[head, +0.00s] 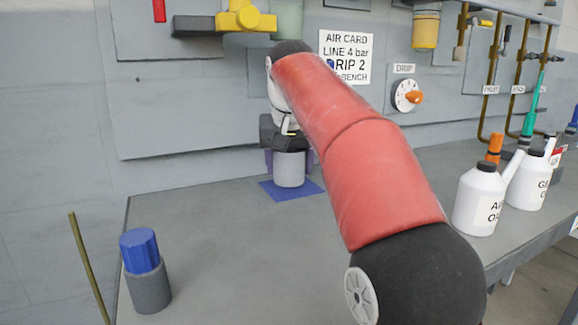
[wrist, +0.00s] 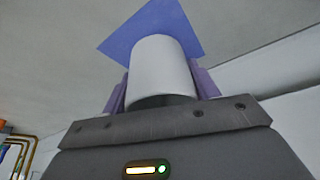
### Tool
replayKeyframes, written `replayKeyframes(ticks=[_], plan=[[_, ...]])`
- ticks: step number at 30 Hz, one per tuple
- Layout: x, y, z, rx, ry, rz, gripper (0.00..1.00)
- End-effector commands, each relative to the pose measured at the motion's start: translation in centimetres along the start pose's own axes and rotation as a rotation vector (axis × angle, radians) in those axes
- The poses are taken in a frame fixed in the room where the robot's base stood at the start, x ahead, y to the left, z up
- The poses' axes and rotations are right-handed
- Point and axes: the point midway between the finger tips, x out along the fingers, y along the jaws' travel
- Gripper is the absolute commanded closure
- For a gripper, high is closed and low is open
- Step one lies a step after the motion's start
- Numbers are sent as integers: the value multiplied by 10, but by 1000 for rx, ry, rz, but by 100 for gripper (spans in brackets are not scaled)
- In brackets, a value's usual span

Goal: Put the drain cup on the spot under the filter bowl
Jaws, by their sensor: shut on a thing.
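The drain cup (head: 289,169) is a plain light grey cylinder, upright, in the head view. My gripper (head: 289,158) is shut on it, with a purple finger on each side. In the wrist view the cup (wrist: 162,66) sits between the fingers of my gripper (wrist: 163,88). The blue square spot (head: 293,191) lies on the bench beneath the cup; the spot (wrist: 135,38) also shows around the cup's far end in the wrist view. I cannot tell whether the cup touches it. A pale green bowl (head: 289,20), seemingly the filter bowl, is above, cut by the frame and partly hidden by my arm.
A grey bottle with a blue cap (head: 146,270) stands at the bench's front left. White oil bottles (head: 480,200) stand at the right. A yellow valve (head: 245,18), an orange-handled dial (head: 407,96) and brass pipes are on the wall. The bench (head: 215,235) between is clear.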

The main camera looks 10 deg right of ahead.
Motion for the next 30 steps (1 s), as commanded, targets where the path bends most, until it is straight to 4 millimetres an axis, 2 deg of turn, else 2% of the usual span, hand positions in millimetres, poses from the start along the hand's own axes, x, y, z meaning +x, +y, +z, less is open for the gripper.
replayKeyframes(ticks=[1, 4, 14, 15, 20, 30], plan=[[9, 0, -3, 1, -3, 1, 63], [17, 0, -7, 1, -1, 1, 63], [20, 0, -5, 0, -1, 0, 63], [21, 0, -5, 0, -1, 0, 39], [20, 0, -5, 0, -1, 0, 19], [16, 0, -7, 0, 0, 0, 19]])
